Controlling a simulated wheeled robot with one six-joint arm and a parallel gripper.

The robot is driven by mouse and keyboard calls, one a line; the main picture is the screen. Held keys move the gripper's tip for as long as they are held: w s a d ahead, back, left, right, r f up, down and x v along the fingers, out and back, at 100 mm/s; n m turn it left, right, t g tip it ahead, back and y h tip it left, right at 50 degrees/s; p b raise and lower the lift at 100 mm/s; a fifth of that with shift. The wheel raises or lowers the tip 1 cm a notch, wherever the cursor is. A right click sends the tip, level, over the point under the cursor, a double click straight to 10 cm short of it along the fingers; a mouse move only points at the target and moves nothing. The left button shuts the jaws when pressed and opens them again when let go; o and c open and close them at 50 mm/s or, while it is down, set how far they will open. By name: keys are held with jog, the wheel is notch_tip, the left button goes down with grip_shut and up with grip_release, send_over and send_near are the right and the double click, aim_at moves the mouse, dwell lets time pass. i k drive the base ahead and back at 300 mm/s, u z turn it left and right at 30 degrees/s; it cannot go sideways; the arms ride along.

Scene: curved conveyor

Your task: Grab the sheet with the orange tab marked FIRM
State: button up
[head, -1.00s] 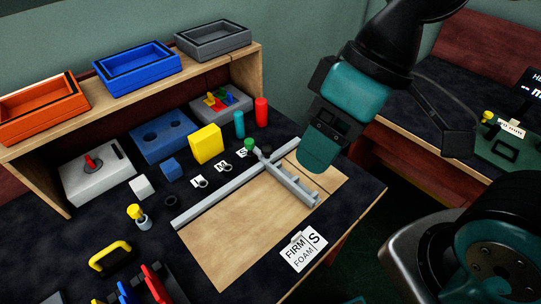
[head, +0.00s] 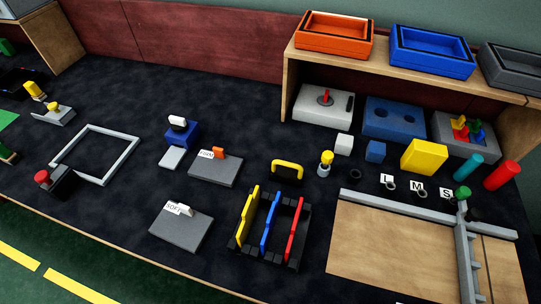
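A grey sheet (head: 216,172) with an upright orange tab (head: 218,153) lies flat on the dark table, left of the middle of the head view. A small white label beside the tab appears to read FIRM. A second grey sheet (head: 180,232) with a white tab and a label that seems to read SOFT lies nearer the front edge. My gripper is not in view now, so its fingers and hold cannot be seen.
A rack (head: 272,262) with yellow, blue and red panels stands right of the sheets. A square grey frame (head: 92,156) lies left. Dark table is clear between the sheets.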

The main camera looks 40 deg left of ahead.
aim_at(215, 167)
jog(key=u, duration=3.8)
jog(key=i, duration=1.3)
jog(key=z, duration=2.6)
